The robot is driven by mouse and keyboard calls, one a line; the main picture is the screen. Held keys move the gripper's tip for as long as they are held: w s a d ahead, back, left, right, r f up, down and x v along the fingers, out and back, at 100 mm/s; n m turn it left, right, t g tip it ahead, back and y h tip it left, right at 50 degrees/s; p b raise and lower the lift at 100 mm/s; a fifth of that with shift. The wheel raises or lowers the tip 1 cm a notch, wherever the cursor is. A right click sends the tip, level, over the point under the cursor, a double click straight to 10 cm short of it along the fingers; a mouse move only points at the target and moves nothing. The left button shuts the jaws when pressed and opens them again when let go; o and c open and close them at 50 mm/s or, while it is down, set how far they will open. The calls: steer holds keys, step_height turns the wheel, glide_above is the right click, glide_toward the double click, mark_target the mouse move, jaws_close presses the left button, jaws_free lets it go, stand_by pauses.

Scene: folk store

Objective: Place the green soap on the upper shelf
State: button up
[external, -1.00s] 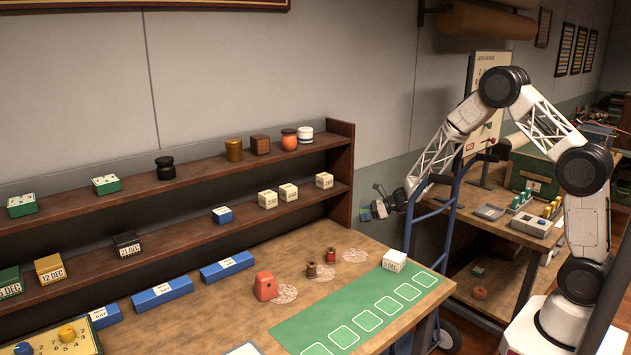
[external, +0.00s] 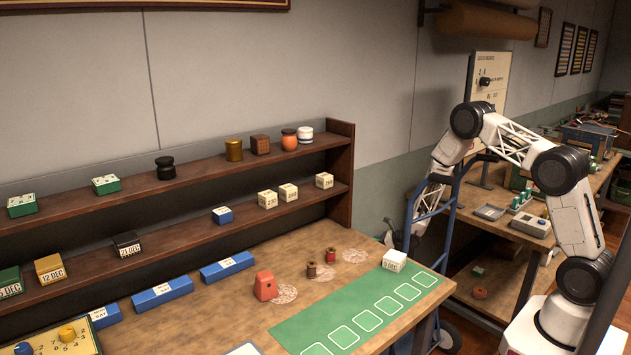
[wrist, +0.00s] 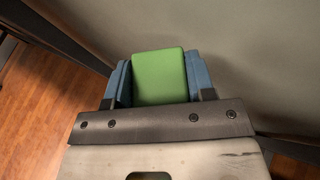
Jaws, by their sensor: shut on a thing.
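A green soap block (wrist: 159,77) sits between the blue fingers of my gripper (wrist: 160,68) in the wrist view. My gripper is shut on it. In the external view my gripper (external: 389,236) hangs low to the right of the wooden shelf unit, beyond its end panel. The soap is too small there to make out clearly. The upper shelf (external: 203,166) is a long brown board against the wall.
The lower shelf (external: 180,238) carries several date blocks. The workbench (external: 235,302) below has a red block (external: 265,286), spools and a green mat (external: 300,330). The shelf end panel (external: 341,175) stands between my gripper and the shelves. A blue hand truck (external: 448,205) is beside the arm.

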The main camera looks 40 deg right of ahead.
steer(key=shift+s+d+f, duration=0.1)
steer(key=shift+d+f, duration=0.15)
steer(key=shift+f, duration=0.4)
steer(key=shift+s+a+r+n+g+y, duration=0.25)
steer(key=shift+a+r+n+y, duration=0.2)
steer(key=shift+a+r, duration=0.15)
steer(key=shift+s+a+r+n+g+y, duration=0.25)
steer(key=shift+a+r+n+y, duration=0.1)
steer(key=shift+a+r+y, duration=0.15)
steer(key=s+a+r+n+g+y, duration=0.5)
steer(key=s+a+r+n+g, duration=0.2)
steer(key=s+r+n+g, duration=0.45)
steer(key=s+a+r+m+t+h, duration=0.1)
steer(key=a+r+m+t+h, duration=0.3)
steer(key=r, duration=1.4)
steer(key=s+a+r+m+t+h, duration=0.1)
steer(key=a+r+m+t+h, duration=0.4)
steer(key=r, duration=1.3)
steer(key=s+a+r+m+t+h, duration=0.1)
steer(key=a+r+m+t+h, duration=0.3)
steer(key=a+r+m, duration=0.6)
steer(key=shift+s+a+r+t, duration=0.15)
steer(key=shift+a+r+t, duration=0.35)
steer(key=shift+r, duration=3.6)
